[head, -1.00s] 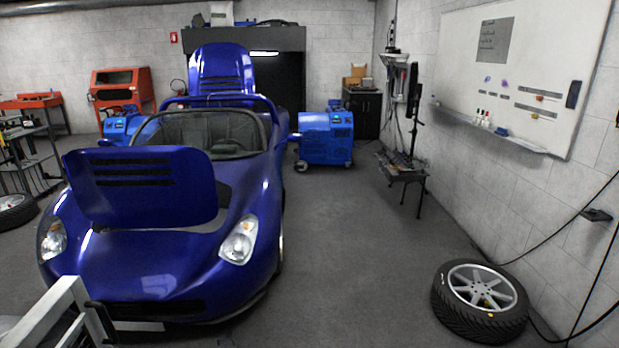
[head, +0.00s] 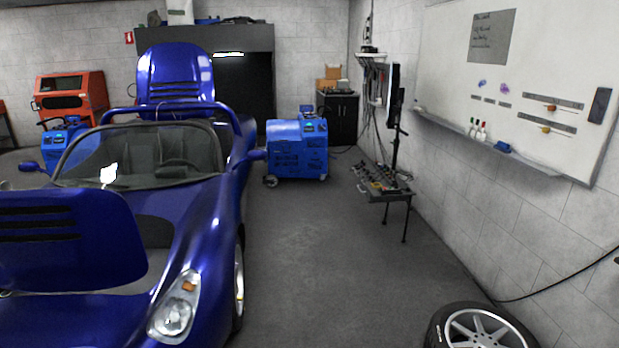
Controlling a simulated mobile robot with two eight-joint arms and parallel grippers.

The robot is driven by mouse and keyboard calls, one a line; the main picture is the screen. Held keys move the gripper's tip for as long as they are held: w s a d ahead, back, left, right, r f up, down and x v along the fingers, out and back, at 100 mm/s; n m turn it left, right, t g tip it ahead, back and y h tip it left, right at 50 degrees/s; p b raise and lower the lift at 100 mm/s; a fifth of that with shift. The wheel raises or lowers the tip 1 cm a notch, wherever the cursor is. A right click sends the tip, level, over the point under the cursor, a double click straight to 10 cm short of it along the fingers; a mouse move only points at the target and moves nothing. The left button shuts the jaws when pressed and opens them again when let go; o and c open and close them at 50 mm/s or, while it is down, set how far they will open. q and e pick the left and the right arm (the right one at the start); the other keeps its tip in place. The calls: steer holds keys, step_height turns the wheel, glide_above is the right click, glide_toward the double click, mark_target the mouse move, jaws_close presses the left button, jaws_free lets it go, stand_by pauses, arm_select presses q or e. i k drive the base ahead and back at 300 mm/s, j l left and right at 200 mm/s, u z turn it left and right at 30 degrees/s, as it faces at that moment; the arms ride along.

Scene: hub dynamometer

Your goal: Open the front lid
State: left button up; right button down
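The front lid (head: 70,240) of the blue sports car (head: 195,255) stands raised and tilted up at the lower left of the head view, cut off by the left edge. It has dark slots across its upper part. An opening shows beside and behind it in the car's front. The rear lid (head: 176,78) is also raised at the car's back. Neither of my grippers is in view.
Free grey floor (head: 315,260) lies right of the car. A wheel (head: 480,330) lies at the bottom right. A blue machine (head: 297,148), a small tool table (head: 383,185) and a wall whiteboard (head: 535,75) stand beyond. A red cabinet (head: 70,98) is back left.

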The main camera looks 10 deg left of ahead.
mark_target(72, 239)
steer(key=i+u, duration=0.25)
steer(key=i, duration=0.2)
steer(key=i+l+u, duration=0.1)
steer(key=i+u, duration=0.2)
steer(key=i, duration=0.15)
steer(key=i+l+u, duration=0.25)
steer(key=i, duration=0.2)
steer(key=i+u, duration=0.2)
steer(key=u, duration=0.2)
steer(key=i+u, duration=0.2)
steer(key=u, duration=0.15)
steer(key=i+u, duration=0.15)
steer(key=u, duration=0.25)
steer(key=i+l+u, duration=0.15)
steer(key=u, duration=0.25)
